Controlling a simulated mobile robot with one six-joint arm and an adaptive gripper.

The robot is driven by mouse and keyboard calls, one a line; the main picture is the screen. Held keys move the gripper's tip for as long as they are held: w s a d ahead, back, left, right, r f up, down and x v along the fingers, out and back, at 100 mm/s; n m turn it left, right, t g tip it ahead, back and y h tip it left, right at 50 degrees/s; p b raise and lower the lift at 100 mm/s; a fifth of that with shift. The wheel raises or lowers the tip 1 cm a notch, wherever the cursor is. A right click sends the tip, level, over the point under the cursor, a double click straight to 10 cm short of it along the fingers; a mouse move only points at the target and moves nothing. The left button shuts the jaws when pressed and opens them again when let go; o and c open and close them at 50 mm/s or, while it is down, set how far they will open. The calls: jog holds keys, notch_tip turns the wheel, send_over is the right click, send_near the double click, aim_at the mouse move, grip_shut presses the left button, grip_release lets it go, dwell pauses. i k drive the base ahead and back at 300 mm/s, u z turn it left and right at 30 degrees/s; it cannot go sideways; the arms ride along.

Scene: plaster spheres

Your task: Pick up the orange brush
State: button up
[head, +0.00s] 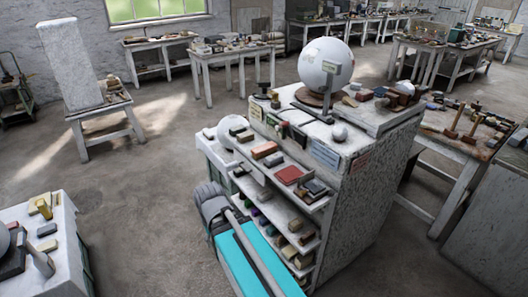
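An orange-brown block (264,150) lies on the upper sloping shelf of the white cabinet (358,190), among other small blocks. It may be the orange brush, but it is too small to tell whether it has bristles. A dark red flat block (289,174) lies to its right on the same shelf. My grey and teal arm reaches up from the bottom middle, in front of the cabinet's lower shelves, and hides part of them. My gripper cannot be made out in this view.
A large white sphere (325,65) stands on the cabinet top, with a small white ball (339,133) nearer. A white sphere (230,131) sits at the cabinet's left. A tool-covered bench (62,262) stands at lower left. The floor (150,195) between is clear.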

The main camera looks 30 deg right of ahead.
aim_at(258, 153)
jog(key=z, duration=0.05)
jog(key=i, duration=0.9)
jog(key=u, duration=0.05)
